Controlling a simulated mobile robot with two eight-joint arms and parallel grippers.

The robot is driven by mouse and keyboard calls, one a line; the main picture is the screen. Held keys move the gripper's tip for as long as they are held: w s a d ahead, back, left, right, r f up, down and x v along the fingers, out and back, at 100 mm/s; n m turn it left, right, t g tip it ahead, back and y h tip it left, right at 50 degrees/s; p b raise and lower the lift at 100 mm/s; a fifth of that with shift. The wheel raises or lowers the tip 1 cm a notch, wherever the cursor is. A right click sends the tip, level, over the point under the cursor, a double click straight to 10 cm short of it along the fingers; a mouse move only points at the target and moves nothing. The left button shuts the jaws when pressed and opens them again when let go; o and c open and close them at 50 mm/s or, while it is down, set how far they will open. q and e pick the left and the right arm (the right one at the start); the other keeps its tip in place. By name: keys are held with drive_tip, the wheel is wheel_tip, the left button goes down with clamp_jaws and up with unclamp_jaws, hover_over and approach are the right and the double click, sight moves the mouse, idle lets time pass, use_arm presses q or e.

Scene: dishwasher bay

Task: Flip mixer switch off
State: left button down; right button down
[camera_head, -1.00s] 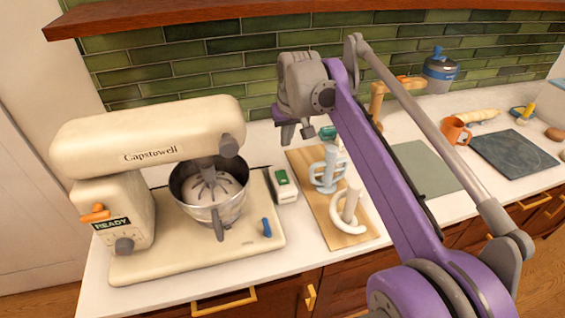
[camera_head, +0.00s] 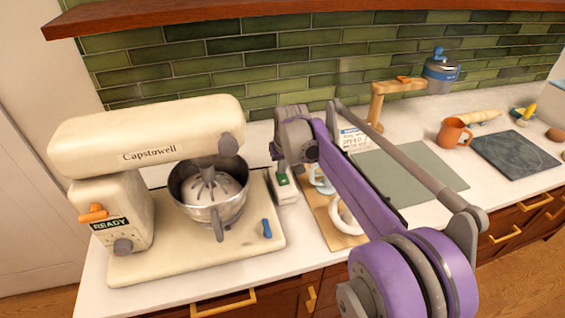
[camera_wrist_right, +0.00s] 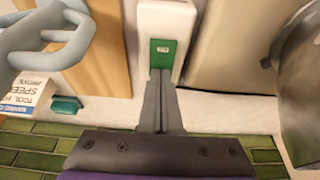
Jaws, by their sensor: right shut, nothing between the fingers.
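The cream stand mixer (camera_head: 140,150), lettered Capstowell, stands at the left with a steel bowl (camera_head: 210,205) under its head. Its side shows a READY label, an orange lever (camera_head: 93,213) and a grey knob (camera_head: 123,246). A white box with a green switch (camera_head: 283,187) lies to the right of the mixer base. The green switch also shows in the right wrist view (camera_wrist_right: 163,52). My right gripper (camera_wrist_right: 160,73) is shut and empty, its fingertips at the near edge of the green part. I cannot tell whether they touch it. My left gripper is not in view.
A wooden board (camera_head: 335,230) with mixer tools lies right of the switch box, partly behind my right arm. A small blue lever (camera_head: 266,228) is on the mixer base. A card (camera_head: 354,139), grey-green mat (camera_head: 425,172), orange mug (camera_head: 455,132) and dark slab (camera_head: 515,153) are farther right.

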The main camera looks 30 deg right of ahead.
drive_tip(key=shift+w+f, duration=0.1)
drive_tip(key=shift+f, duration=0.2)
idle(0.4)
drive_tip(key=shift+s+a, duration=0.15)
drive_tip(key=shift+s, duration=0.7)
drive_tip(key=shift+r, duration=0.1)
